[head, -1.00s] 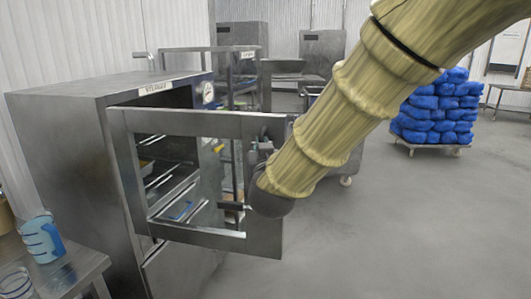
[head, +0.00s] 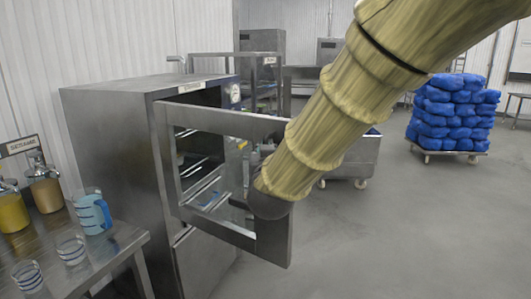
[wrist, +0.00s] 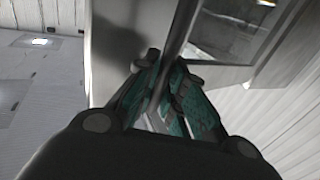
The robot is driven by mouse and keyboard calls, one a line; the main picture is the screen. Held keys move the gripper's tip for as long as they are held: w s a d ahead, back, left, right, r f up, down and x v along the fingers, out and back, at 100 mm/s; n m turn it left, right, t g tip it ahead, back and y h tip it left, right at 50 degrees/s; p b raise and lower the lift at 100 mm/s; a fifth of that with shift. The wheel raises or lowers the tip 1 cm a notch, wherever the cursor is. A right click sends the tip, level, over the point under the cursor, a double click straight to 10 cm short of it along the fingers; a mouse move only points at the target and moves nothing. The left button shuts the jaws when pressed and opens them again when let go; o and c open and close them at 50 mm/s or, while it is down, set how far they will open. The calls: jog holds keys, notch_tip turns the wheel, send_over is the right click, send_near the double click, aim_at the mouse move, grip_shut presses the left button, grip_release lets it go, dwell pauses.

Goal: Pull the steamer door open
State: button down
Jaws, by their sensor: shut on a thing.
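The steamer (head: 115,150) is a tall steel cabinet left of centre in the head view, with a label and a round dial at its top front. Its door (head: 262,240), a steel frame with a large window opening, stands wide open, swung out from the cabinet's left front edge. Racks show inside through the opening. In the wrist view, my gripper (wrist: 168,82) has teal-padded fingers closed around the door's bar handle (wrist: 182,30). In the head view my arm hides the gripper and most of the handle at the door's free edge.
A steel table (head: 110,240) at the left holds a blue-handled jug (head: 92,212), glasses and pump bottles. A steel cart (head: 352,160) stands behind my arm. Blue sacks (head: 455,115) are stacked on a wheeled pallet at right. The floor at front right is clear.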

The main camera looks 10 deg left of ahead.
jog(key=shift+r, duration=0.15)
jog(key=c, duration=1.5)
grip_release()
jog(key=shift+a, duration=0.1)
jog(key=v, duration=1.2)
